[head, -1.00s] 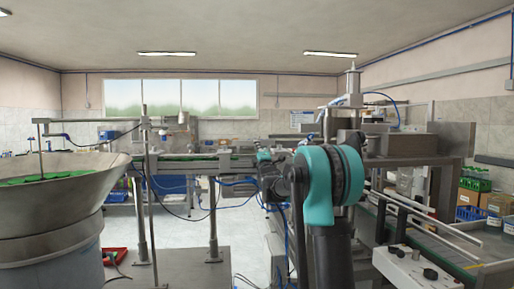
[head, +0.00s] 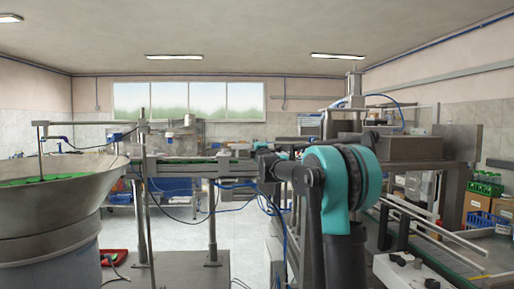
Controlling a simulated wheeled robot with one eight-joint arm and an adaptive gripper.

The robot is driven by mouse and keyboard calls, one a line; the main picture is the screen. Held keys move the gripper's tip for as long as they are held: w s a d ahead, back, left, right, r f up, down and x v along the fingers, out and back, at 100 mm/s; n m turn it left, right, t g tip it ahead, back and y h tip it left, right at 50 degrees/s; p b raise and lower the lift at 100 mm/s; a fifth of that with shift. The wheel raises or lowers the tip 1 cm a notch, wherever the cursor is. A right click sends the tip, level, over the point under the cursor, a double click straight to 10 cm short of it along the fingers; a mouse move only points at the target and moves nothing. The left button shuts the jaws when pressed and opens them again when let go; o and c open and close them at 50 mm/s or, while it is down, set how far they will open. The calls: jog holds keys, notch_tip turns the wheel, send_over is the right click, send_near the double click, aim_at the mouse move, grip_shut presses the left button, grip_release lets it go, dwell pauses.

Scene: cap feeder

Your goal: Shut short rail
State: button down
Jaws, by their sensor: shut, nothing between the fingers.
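Two pale guide rails (head: 436,226) run along the conveyor at the right, sloping toward the lower right. I cannot tell which is the short rail or whether it is open or shut. My arm, with a large teal joint, rises in front of the middle and reaches left and away from me. No contact with a rail shows.
A large metal feeder bowl (head: 62,200) with green caps stands at the left. A raised conveyor (head: 190,168) crosses behind my arm. A pale control box (head: 408,272) is at lower right, with crates (head: 478,208) beyond.

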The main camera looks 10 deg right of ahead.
jog(key=w, duration=0.1)
jog(key=w+r+g, duration=0.1)
jog(key=w, duration=0.1)
jog(key=shift+w+r, duration=0.15)
jog(key=shift+r, duration=0.05)
jog(key=shift+w+d+g, duration=0.15)
jog(key=shift+w+g, duration=0.25)
jog(key=shift+w, duration=0.15)
jog(key=w+g, duration=0.1)
jog(key=g, duration=0.1)
jog(key=w+g, duration=0.2)
jog(key=g, duration=0.1)
jog(key=shift+w+m+h, duration=0.15)
jog(key=shift+m+h, duration=0.15)
jog(key=shift+m, duration=0.1)
jog(key=shift+w+f+g, duration=0.3)
jog(key=shift+w+g, duration=0.1)
jog(key=shift+w, duration=0.05)
jog(key=shift+x, duration=0.95)
jog(key=shift+w+f, duration=0.1)
